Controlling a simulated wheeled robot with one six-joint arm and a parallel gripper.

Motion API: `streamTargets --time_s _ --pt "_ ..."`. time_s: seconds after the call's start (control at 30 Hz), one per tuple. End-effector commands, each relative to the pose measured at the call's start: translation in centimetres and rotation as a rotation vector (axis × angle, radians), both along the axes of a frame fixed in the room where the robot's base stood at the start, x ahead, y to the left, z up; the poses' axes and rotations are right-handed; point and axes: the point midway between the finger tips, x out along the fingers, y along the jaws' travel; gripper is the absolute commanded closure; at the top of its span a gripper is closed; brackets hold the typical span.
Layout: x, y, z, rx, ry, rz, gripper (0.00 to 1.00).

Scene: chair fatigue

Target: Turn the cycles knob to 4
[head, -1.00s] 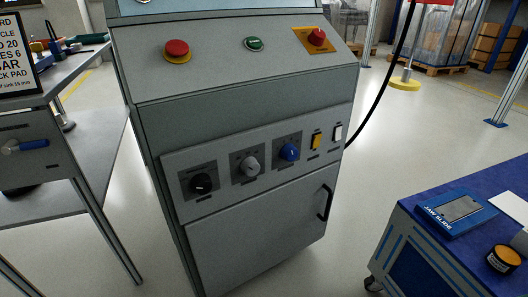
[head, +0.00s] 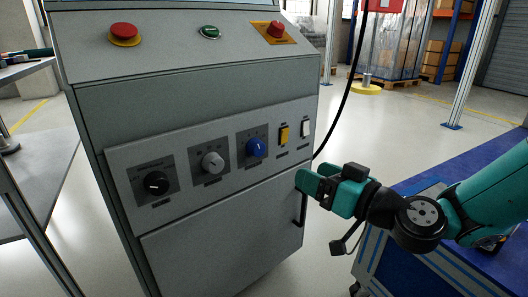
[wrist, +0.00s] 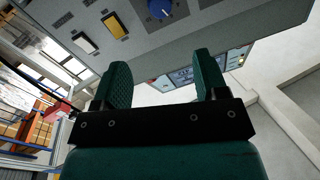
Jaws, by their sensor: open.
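A grey control cabinet has a front panel with a row of three knobs: a black knob (head: 156,183) at left, a grey knob (head: 212,162) in the middle and a blue knob (head: 256,147) at right. Their printed labels are too small to read, so I cannot tell which is the cycles knob. My gripper (head: 312,179) is open and empty, in front of the cabinet's right side, below and right of the blue knob. In the wrist view my gripper's two fingers (wrist: 163,80) stand apart, with the blue knob (wrist: 159,10) beyond them at the top edge.
A yellow switch (head: 284,135) and a white switch (head: 305,128) sit right of the knobs. A red mushroom button (head: 124,33), a green button (head: 210,32) and a red knob (head: 276,29) are on the sloped top. A door handle (head: 301,209) is below. A blue-topped cart (head: 486,152) stands at right.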

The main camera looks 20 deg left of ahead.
Motion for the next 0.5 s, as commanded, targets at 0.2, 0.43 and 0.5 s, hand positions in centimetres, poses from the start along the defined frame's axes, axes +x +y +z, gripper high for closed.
streamTargets --time_s 0.2,0.43,0.5 --pt "1.9 4.7 0.1 -0.001 -0.004 0.005 0.33" --pt "3.9 9.4 -0.1 -0.001 -0.002 0.006 0.33" --pt "4.4 10.6 -0.1 0.0 -0.002 0.005 0.33"
